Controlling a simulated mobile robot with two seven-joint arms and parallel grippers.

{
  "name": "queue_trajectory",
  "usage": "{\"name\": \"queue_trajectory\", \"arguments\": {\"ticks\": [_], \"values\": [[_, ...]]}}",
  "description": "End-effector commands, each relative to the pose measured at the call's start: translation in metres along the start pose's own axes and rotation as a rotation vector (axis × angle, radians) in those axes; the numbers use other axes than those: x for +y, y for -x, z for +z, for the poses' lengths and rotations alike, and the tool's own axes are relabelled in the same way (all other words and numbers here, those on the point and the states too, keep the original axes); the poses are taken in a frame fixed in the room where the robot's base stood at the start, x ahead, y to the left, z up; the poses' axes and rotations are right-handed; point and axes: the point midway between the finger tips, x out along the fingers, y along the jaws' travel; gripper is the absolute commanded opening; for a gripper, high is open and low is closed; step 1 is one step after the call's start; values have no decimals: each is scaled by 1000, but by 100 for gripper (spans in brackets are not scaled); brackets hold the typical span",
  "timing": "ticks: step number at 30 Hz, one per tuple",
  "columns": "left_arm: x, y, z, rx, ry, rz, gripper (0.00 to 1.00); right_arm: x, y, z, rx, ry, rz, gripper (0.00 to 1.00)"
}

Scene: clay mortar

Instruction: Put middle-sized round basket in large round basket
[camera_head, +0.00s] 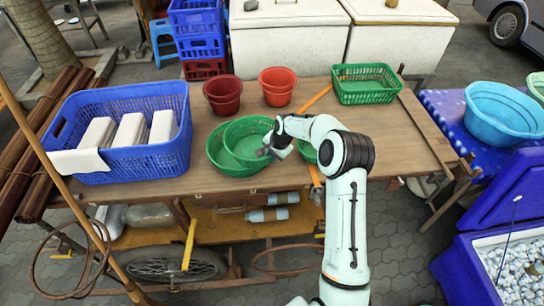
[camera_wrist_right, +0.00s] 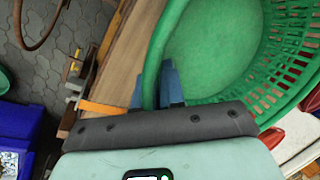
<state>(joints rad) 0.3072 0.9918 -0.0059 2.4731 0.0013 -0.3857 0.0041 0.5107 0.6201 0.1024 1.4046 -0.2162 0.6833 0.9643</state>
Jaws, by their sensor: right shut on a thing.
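The large round green basket (camera_head: 219,160) stands near the front edge of the wooden table. The middle-sized round green basket (camera_head: 248,133) overlaps the large one at its upper right; I cannot tell whether it rests inside or is held just above. My right gripper (camera_head: 268,151) is shut on the near right rim of the middle-sized basket. In the right wrist view, the blue-grey fingers (camera_wrist_right: 157,88) pinch the green rim, with the middle-sized basket's smooth inside (camera_wrist_right: 205,50) beyond. My left gripper is out of view.
Another green round basket (camera_head: 305,152) sits partly hidden behind my right arm. Red buckets (camera_head: 223,94) stand behind the baskets. A blue crate (camera_head: 119,170) with white blocks is at left, and a green rectangular basket (camera_head: 366,84) at back right. The table's right part is clear.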

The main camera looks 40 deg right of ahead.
Motion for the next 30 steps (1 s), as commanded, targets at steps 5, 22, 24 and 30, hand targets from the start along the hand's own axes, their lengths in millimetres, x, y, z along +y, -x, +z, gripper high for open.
{"name": "queue_trajectory", "arguments": {"ticks": [5,22,24,30], "values": [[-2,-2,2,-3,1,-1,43,2,-6,0,-1,0,1,0],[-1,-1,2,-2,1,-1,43,-1,15,-1,3,0,-1,35],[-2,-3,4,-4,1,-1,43,0,28,-1,3,0,-2,35],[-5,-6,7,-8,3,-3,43,0,73,0,3,1,-2,35]]}}
